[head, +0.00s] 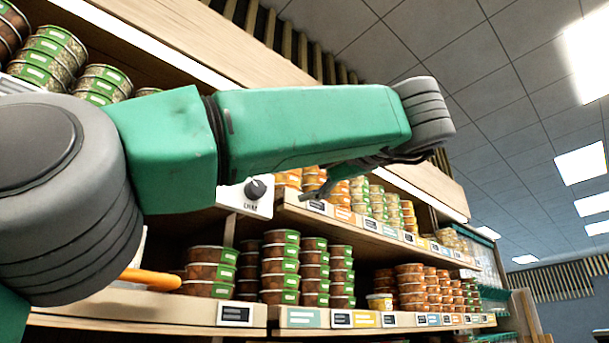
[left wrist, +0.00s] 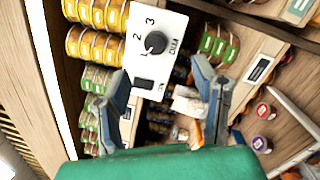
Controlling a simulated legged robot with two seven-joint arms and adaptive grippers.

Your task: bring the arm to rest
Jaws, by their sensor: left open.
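My left arm (head: 300,130) reaches across the head view from the left, its green forearm in front of the shelves. My left gripper (head: 322,188) is mostly hidden behind the forearm and wrist there, with only a dark finger showing below. In the left wrist view my left gripper (left wrist: 160,68) has its two blue-grey fingers spread apart with nothing held between them. A white panel with a black knob (left wrist: 155,42) lies beyond the fingers. The same panel's knob (head: 256,189) shows below the forearm in the head view. My right gripper is in neither view.
Shelves hold stacked cans with green labels (head: 280,265) and orange cans (head: 410,285). A wooden shelf edge (head: 375,227) runs behind the arm. An orange bar (head: 150,278) shows at the lower left. The space at the right, under the ceiling, is open.

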